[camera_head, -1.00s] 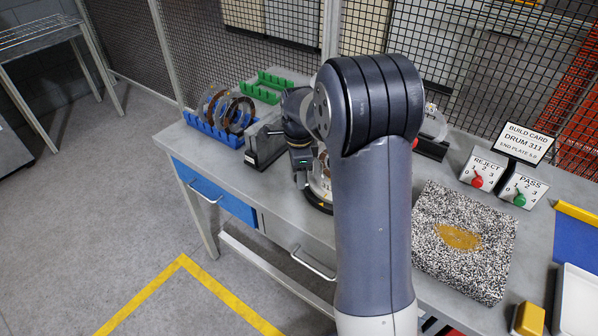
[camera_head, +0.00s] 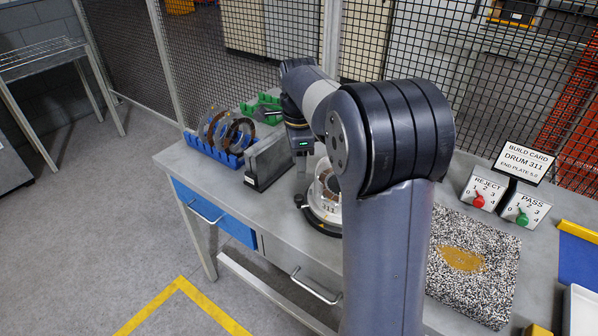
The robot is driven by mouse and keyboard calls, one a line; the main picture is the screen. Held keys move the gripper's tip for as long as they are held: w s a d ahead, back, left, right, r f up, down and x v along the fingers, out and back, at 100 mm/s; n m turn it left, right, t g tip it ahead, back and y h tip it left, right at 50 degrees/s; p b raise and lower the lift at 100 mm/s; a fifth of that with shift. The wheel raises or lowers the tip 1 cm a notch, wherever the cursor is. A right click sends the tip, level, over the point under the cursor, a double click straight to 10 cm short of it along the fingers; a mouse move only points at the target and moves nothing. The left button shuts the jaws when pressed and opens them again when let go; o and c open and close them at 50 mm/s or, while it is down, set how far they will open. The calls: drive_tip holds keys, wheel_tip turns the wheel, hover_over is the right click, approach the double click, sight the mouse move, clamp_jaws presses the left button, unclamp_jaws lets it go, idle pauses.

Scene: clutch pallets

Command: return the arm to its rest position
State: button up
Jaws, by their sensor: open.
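My arm rises in the middle of the view, bends at a large dark elbow and reaches back left over the bench. My gripper (camera_head: 300,168) hangs at its end, below a wrist with a small green light. It is open, with no held part visible; its fingers are small and partly lost against the dark things behind. It is just left of the round drum fixture (camera_head: 326,214), marked 311, whose right side is hidden by my arm. I cannot tell whether the fingers touch anything.
A blue rack (camera_head: 213,151) of discs, a grey-black holder (camera_head: 268,160) and a green rack (camera_head: 262,104) stand left on the bench. Right are a speckled mat (camera_head: 478,268), REJECT (camera_head: 482,190) and PASS (camera_head: 525,210) counters and a build card (camera_head: 524,160). Mesh fencing runs behind.

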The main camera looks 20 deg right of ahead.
sight(301, 203)
idle(0.3)
wheel_tip(301, 203, down, 11)
drive_tip(key=shift+r+p, duration=0.1)
drive_tip(key=shift+p, duration=0.35)
drive_tip(key=shift+s, duration=0.15)
drive_tip(key=shift+r, duration=0.1)
drive_tip(key=shift+w+r, duration=0.25)
drive_tip(key=shift+r, duration=0.2)
wheel_tip(301, 203, up, 10)
wheel_tip(301, 203, down, 11)
drive_tip(key=shift+s+r, duration=0.1)
drive_tip(key=shift+r, duration=0.05)
drive_tip(key=shift+s+f, duration=0.2)
drive_tip(key=shift+f, duration=0.05)
drive_tip(key=shift+s+r+n, duration=0.1)
drive_tip(key=shift+s+n, duration=0.3)
drive_tip(key=shift+n, duration=0.2)
